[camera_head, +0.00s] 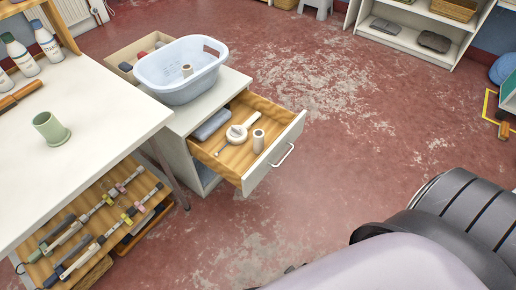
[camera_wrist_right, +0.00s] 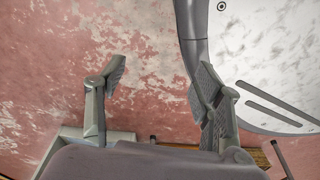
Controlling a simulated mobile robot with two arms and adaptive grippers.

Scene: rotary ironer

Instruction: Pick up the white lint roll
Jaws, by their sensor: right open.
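A small white upright roll (camera_head: 258,141) stands in the open wooden drawer (camera_head: 292,134), near its front, in the head view. A similar pale roll (camera_head: 187,71) stands in the light blue laundry basket (camera_head: 176,92) on top of the drawer cabinet. I cannot tell from their looks which one is the lint roll. My right gripper (camera_wrist_right: 162,76) is open, with nothing between its fingers and red floor beyond them in the wrist view. It does not show by either roll in the head view. My left gripper is not in view.
The drawer also holds a white round tool (camera_head: 237,133) and a grey rounded item (camera_head: 212,124). A white table (camera_head: 95,100) with a green cup (camera_head: 51,129) is at the left. The red floor (camera_head: 330,150) right of the drawer is clear.

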